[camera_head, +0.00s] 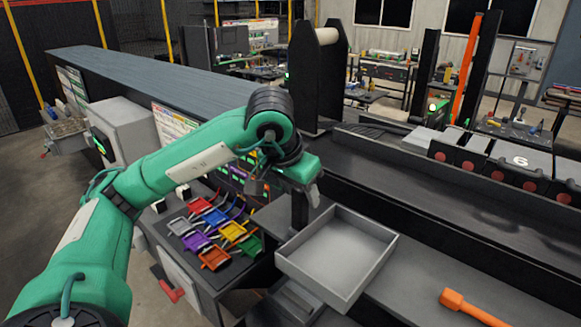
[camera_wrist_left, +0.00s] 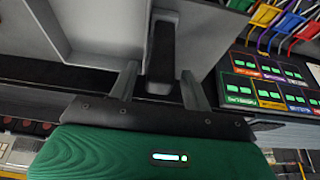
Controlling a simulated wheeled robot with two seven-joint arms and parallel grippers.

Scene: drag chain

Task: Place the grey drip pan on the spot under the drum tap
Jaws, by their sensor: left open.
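The grey drip pan (camera_head: 335,255) is a shallow square tray, upright and empty, on the dark bench right of centre in the head view. A light grey walled tray, seemingly the pan, fills the upper left of the left wrist view (camera_wrist_left: 95,22). My left gripper (camera_head: 314,197) is just behind the pan's far left corner. In the left wrist view its two fingers (camera_wrist_left: 158,88) stand apart, with a dark post (camera_wrist_left: 161,50) showing between them. I cannot tell whether they touch anything. I cannot make out the drum tap or the spot under it. My right gripper is not in view.
Several coloured clips or cables (camera_head: 212,232) lie on a lower shelf left of the pan. An orange-handled tool (camera_head: 470,306) lies at the front right. A black upright frame with a pale roller (camera_head: 326,37) stands behind my left gripper.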

